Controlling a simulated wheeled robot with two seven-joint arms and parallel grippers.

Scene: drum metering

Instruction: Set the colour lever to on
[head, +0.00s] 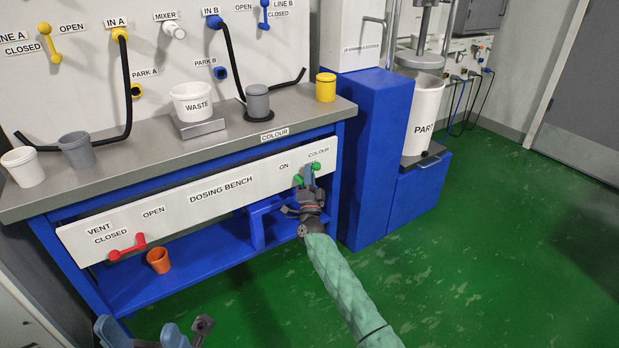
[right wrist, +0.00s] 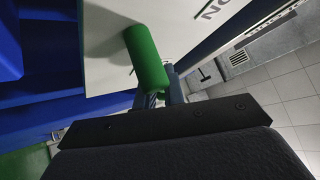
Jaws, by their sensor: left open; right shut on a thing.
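The green colour lever (head: 316,167) is on the front panel of the dosing bench, under the COLOUR and ON labels. Its green ends show on both sides of my right gripper (head: 308,180), which is shut on it. In the right wrist view a green handle (right wrist: 146,58) stands against the white panel at the fingertips (right wrist: 160,98); the fingers are partly hidden by the gripper body. The lever's exact setting is hard to tell behind the gripper. My left gripper (head: 178,333) is open and empty at the bottom edge of the head view, away from the bench.
The red vent lever (head: 127,247) is at the panel's left. The bench top (head: 245,132) holds several cups and a WASTE tub (head: 192,102). A blue cabinet (head: 375,155) stands right of the bench. The green floor at right is clear.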

